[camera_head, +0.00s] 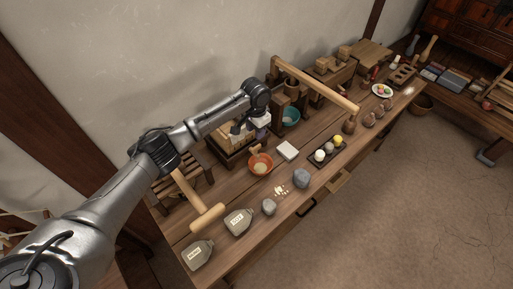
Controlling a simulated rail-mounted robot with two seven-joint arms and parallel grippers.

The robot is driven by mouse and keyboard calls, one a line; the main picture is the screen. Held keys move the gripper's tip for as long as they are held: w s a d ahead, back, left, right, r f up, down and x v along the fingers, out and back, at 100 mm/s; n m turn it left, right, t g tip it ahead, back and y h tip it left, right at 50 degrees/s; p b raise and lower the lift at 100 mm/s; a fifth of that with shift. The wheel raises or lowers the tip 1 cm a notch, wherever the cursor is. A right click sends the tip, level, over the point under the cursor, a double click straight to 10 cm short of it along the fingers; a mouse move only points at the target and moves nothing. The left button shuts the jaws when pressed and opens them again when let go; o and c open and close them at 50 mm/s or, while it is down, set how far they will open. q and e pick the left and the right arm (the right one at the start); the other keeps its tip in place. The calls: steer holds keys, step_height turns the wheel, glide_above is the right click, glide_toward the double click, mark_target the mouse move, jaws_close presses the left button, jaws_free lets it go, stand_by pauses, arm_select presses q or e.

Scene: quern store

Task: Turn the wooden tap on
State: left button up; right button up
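My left arm reaches in from the left, and my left gripper (249,133) hangs over the back of the table, in front of a wooden box. The gripper is small here, and I cannot tell whether it is open or shut. A wooden stand (280,103) with a long beam (318,86) is just right of the gripper, with a teal bowl (291,117) at its foot. I cannot make out the wooden tap clearly; it may be hidden by the gripper or arm. My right gripper is not in view.
An orange bowl (260,164) and a white block (288,150) lie close in front of the gripper. A wooden mallet (207,217), two labelled grey containers (238,221) and grey stones (301,178) are nearer the front. The wall (180,50) is behind.

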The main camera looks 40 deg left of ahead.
mark_target(256, 146)
arm_select(q)
step_height(256, 146, down, 10)
steer(key=shift+r+b, duration=0.15)
steer(key=shift+b, duration=0.9)
steer(key=shift+c, duration=0.2)
jaws_close()
